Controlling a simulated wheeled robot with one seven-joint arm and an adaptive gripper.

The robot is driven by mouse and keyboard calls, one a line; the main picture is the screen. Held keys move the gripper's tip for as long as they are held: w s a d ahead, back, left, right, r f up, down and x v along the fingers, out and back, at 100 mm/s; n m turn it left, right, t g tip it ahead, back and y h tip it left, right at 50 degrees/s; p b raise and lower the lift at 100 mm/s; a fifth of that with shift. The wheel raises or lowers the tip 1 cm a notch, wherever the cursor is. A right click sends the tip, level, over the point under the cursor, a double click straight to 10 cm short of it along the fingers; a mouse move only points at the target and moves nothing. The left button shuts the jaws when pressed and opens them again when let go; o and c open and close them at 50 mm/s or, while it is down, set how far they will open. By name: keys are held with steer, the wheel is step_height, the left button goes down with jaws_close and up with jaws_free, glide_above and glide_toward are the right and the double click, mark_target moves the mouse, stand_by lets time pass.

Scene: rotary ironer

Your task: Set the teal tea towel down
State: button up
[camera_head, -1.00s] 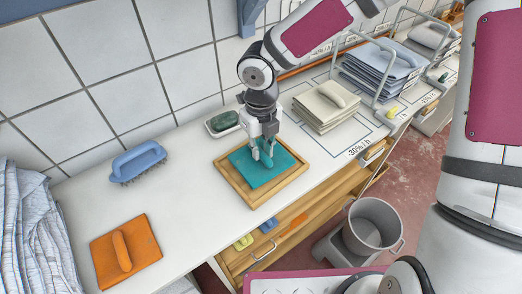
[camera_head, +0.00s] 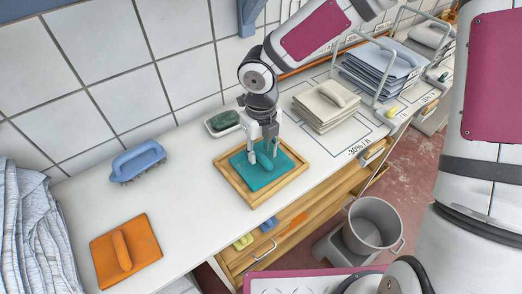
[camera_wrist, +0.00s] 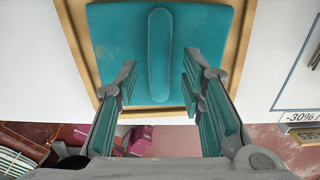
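The teal tea towel (camera_head: 268,173) lies flat in a shallow wooden tray (camera_head: 231,187) on the white counter. A raised teal grip runs along its middle. In the wrist view the towel (camera_wrist: 208,40) fills the upper middle, its grip upright between my fingers. My gripper (camera_head: 263,151) is over the towel, pointing down. In the wrist view my gripper (camera_wrist: 160,82) is open, with a gap on both sides of the grip. The fingers do not hold the towel.
A green scrubber (camera_head: 224,121) in a white dish stands behind the tray. A blue brush (camera_head: 138,160) and an orange pad (camera_head: 127,250) lie to the left. Beige cloths (camera_head: 326,105) are stacked to the right. A grey bin (camera_head: 372,226) stands below the counter.

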mark_target(261, 155)
step_height(261, 155, up, 7)
steer(key=shift+r+p, duration=0.1)
steer(key=shift+p, duration=0.2)
stand_by(0.5)
